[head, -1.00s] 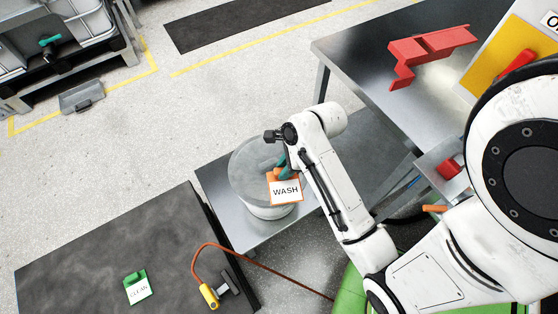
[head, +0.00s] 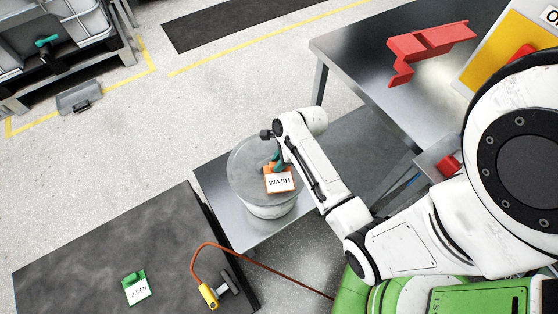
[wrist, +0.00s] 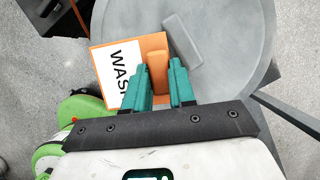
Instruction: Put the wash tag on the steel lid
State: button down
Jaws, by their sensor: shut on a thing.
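The wash tag (head: 279,180) is orange with a white face lettered WASH. It also shows in the wrist view (wrist: 122,70), at the left part of the lid. The steel lid (head: 250,163) is a round grey disc on top of a drum, with a raised bar handle (wrist: 182,40) in the wrist view. My gripper (head: 277,160) is over the lid. In the wrist view its teal fingers (wrist: 162,82) are shut on the tag's orange grip. The tag overlaps the lid's near side; I cannot tell whether it touches the lid.
A dark mat (head: 90,255) at the lower left holds a green CLEAN tag (head: 136,288) and a yellow device (head: 208,294) with an orange cable. A steel table (head: 360,65) with a red bracket (head: 425,48) stands at the upper right. The floor beyond the drum is clear.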

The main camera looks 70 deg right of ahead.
jog(key=shift+f, duration=0.35)
jog(key=c, duration=0.9)
grip_release()
jog(key=shift+c, duration=0.2)
jog(key=shift+r, duration=0.55)
jog(key=v, duration=1)
jog(key=s+a+r+n+g+h, duration=0.1)
jog(key=s+a+n, duration=0.2)
jog(key=a+n, duration=0.4)
jog(key=s+a+r+n+g+h, duration=0.1)
jog(key=a+n, duration=0.7)
jog(key=n, duration=1.3)
jog(key=shift+s+r+n+g+h+p, duration=0.35)
jog(key=shift+s+r, duration=0.2)
jog(key=shift+s, duration=0.5)
